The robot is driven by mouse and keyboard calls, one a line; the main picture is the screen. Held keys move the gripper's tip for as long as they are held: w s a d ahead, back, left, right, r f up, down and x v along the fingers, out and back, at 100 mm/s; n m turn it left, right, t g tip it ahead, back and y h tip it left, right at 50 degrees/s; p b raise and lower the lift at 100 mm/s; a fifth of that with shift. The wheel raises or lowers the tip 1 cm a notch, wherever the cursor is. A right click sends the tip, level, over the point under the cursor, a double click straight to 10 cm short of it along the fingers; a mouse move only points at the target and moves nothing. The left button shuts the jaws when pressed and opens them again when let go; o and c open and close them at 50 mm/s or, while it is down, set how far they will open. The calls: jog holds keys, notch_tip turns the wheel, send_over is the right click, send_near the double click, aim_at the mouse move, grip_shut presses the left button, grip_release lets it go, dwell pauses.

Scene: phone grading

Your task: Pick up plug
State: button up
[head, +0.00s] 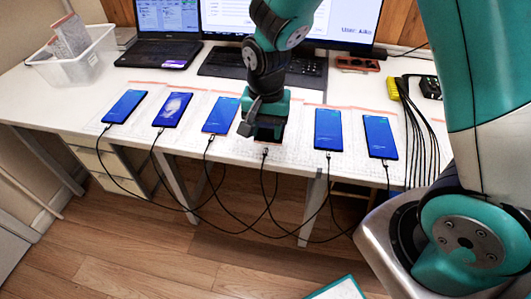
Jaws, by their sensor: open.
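Several phones with blue screens lie in a row on the white table (190,75), each on a paper mat. A black cable with a small plug meets the front edge of each. My gripper (258,124) is open, pointing down over the fourth phone from the left (270,130), and hides most of it. A plug (265,152) shows just in front of that phone and below my gripper, apart from the jaws in the picture. Other plugs are at the leftmost phone (108,127), the third phone (210,137) and the rightmost phone (386,163).
Black cables (262,190) hang in loops off the table's front edge. A laptop (160,30), a keyboard (225,65) and a monitor stand behind. A white bin (75,62) is at the left. A yellow holder with black cables (395,88) is at the right.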

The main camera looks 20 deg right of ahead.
aim_at(265, 152)
jog(key=shift+a+f, duration=0.15)
jog(key=shift+f, duration=3.05)
jog(key=shift+f, duration=0.25)
grip_shut()
